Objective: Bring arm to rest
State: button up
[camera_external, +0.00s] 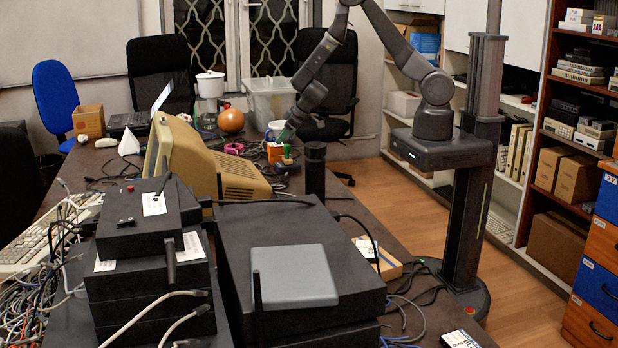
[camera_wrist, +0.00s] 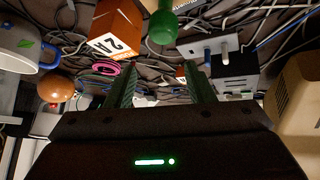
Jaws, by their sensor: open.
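My gripper (camera_wrist: 160,82) is open, with its two green-lit fingers apart and nothing between them in the wrist view. In the outside view my gripper (camera_external: 288,133) hangs low over the cluttered table, its tip close to an orange box (camera_external: 275,152) and a small green object (camera_external: 287,153). My arm reaches left from its column and bends down to the table. In the wrist view the orange box (camera_wrist: 118,32) stands beyond the left finger and the green object (camera_wrist: 163,27) lies beyond the gap. I cannot tell whether the fingers touch anything.
A white mug (camera_wrist: 22,45) and a brown ball (camera_wrist: 54,88) are left of the gripper. A beige monitor (camera_external: 205,165), a dark cylinder (camera_external: 315,170) and stacked black boxes (camera_external: 300,235) stand nearer the camera. A clear bin (camera_external: 270,100) is behind. Cables litter the table.

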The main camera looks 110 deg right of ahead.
jog(key=shift+r+p, duration=0.65)
jog(key=shift+r, duration=1.2)
jog(key=w+a+r+n+y+b, duration=0.1)
jog(key=w+a, duration=0.3)
jog(key=a, duration=0.7)
jog(key=w+a+r+b, duration=0.1)
jog(key=w+a, duration=0.3)
jog(key=a, duration=0.6)
jog(key=s+a+n+y+b, duration=0.1)
jog(key=s+a, duration=0.2)
jog(key=a, duration=1.6)
jog(key=shift+f+t, duration=0.15)
jog(key=shift+t, duration=0.15)
